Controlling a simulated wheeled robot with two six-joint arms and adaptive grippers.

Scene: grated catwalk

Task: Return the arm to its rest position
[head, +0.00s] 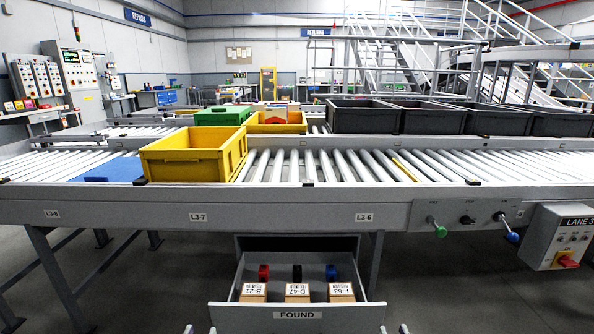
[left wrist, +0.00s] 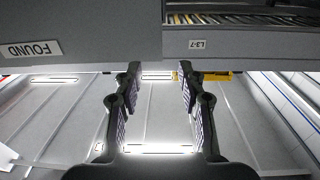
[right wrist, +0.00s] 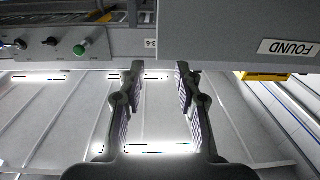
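My left gripper (head: 200,330) shows only as two fingertips at the bottom edge of the head view, left of the open drawer's front. In the left wrist view the left gripper (left wrist: 159,78) is open, with nothing between its fingers. My right gripper (head: 394,330) shows as two fingertips at the bottom edge, right of the drawer. In the right wrist view the right gripper (right wrist: 160,78) is open and empty. Both grippers are apart from the drawer in the head view. Most of both arms is out of view.
The FOUND drawer (head: 230,318) stands open under the conveyor (head: 130,212), holding three labelled boxes (head: 297,292) and red, black and blue items. A yellow crate (head: 180,167) and a blue panel (head: 110,171) are on the rollers. A control box (head: 546,237) is at right.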

